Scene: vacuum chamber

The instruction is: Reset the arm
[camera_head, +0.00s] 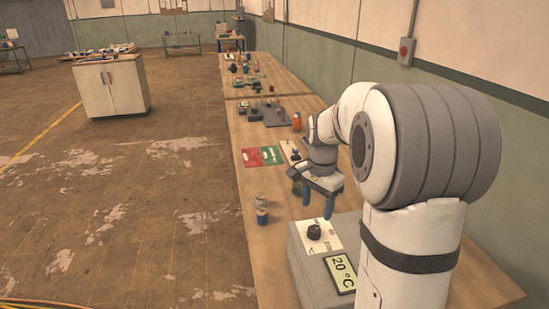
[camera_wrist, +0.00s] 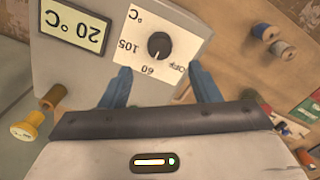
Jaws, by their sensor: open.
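My gripper (camera_head: 318,201) hangs from my bent arm over the long wooden bench, fingers pointing down. It is open and empty. In the wrist view my gripper (camera_wrist: 160,88) shows two blue fingers spread apart, with the grey control box in front of them. The grey control box (camera_head: 305,270) has a black knob (camera_head: 314,232) on a white dial plate and a display reading 20 °C (camera_head: 341,273). In the wrist view the knob (camera_wrist: 159,45) appears between the fingertips, apart from them. The dial plate carries the marks OFF, 60 and 105.
Red and green mats (camera_head: 262,156) and several small items lie farther along the bench (camera_head: 235,190). A yellow knob (camera_wrist: 27,125) shows in the wrist view. A white cabinet (camera_head: 111,87) stands on the open floor.

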